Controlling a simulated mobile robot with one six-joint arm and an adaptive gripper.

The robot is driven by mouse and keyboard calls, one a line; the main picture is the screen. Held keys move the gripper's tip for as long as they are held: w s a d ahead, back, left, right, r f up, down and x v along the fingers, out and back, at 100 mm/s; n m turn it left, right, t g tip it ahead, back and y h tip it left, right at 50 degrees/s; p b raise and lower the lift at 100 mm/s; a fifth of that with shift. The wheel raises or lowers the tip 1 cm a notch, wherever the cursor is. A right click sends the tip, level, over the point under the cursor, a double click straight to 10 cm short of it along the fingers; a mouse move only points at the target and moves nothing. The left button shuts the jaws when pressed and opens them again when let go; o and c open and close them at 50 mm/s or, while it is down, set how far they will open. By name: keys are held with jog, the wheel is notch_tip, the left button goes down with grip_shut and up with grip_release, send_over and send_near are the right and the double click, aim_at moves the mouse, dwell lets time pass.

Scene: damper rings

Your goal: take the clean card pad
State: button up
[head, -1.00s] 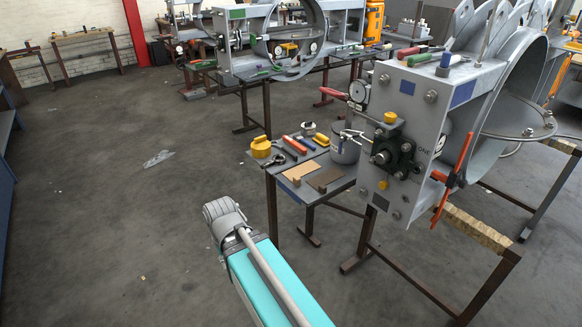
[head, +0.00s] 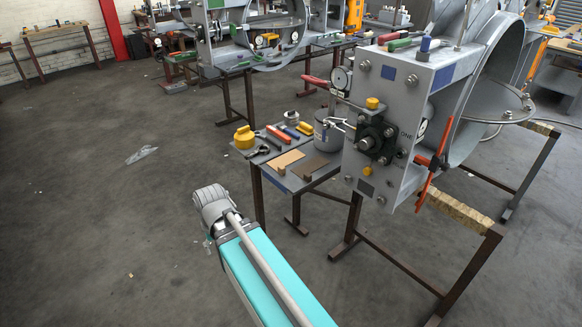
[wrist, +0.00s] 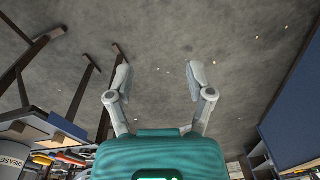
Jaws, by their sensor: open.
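Two flat pads lie side by side on a small grey side table (head: 262,171). One is a plain light tan card pad (head: 286,160), at the left. The other is a darker brown pad (head: 311,169), just right of it. My gripper (wrist: 158,76) is open and empty in the wrist view, its two fingers apart above bare floor. In the head view my arm's end is left of and in front of the table, apart from it. The fingers hardly show there.
The table also holds a yellow pot (head: 244,138), tools and a grey tin (head: 327,135). A large damper ring on a grey housing (head: 392,105) stands on a steel stand at right. The floor (head: 110,220) left of my arm is mostly clear.

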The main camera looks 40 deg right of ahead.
jog(key=w+d+f+m+t+y+b, duration=0.2)
jog(key=w+d+m+b, duration=0.1)
jog(key=w+d+m, duration=0.55)
jog(key=m+t+h+b, duration=0.2)
jog(key=m+t+b, duration=0.55)
jog(key=m, duration=1.75)
send_near(283, 168)
jog(key=shift+t+p+x, duration=0.25)
jog(key=shift+p+x, duration=0.2)
jog(key=shift+x, duration=0.75)
jog(key=shift+s+d+f, duration=0.15)
jog(key=shift+f, duration=0.1)
jog(key=shift+b+x, duration=2.8)
jog(key=shift+x, duration=1.7)
